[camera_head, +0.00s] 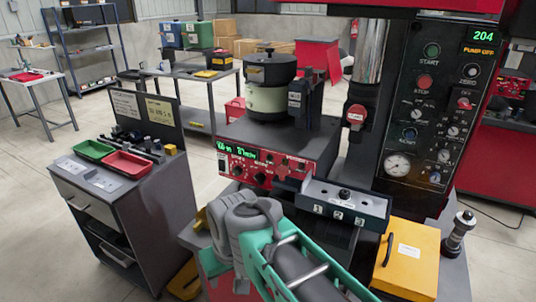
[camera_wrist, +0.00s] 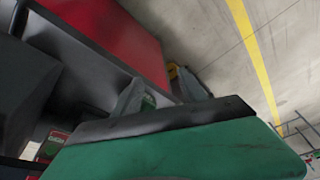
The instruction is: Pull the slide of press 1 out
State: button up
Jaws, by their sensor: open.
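My arm reaches in from the bottom of the head view, and its grey wrist joints hide my gripper there. In the wrist view, my gripper (camera_wrist: 163,94) shows two grey fingertips apart, partly hidden behind a dark bar and a green housing. Nothing shows between the fingers. A press with a black control panel (camera_head: 440,105) and a vertical chrome column (camera_head: 371,45) stands at the right in the head view. I cannot tell whether it is press 1. No slide can be made out for certain. A red surface (camera_wrist: 110,28) lies to the upper left of the fingers.
A grey block numbered 1, 2, 3 (camera_head: 345,209) sits by the bowl feeder (camera_head: 267,85) and its red control unit (camera_head: 255,163). A yellow box (camera_head: 408,258) stands at the right. A cart with a green tray (camera_head: 93,149) and a red tray (camera_head: 127,164) stands left.

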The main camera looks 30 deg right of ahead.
jog(key=w+d+r+m+p, duration=0.1)
jog(key=w+d+r+p, duration=0.15)
jog(key=d+r, duration=0.35)
jog(key=w+d+r+m+p, duration=0.1)
jog(key=w+d+r+p, duration=0.2)
jog(key=r, duration=0.5)
jog(key=h, duration=0.1)
send_near(283, 168)
jog(key=f, duration=0.2)
jog(key=shift+m+t, duration=0.4)
jog(key=shift+t, duration=0.1)
jog(key=p+x, duration=0.1)
jog(key=x, duration=0.5)
jog(key=shift+f, duration=0.25)
jog(key=shift+c, duration=0.4)
grip_shut()
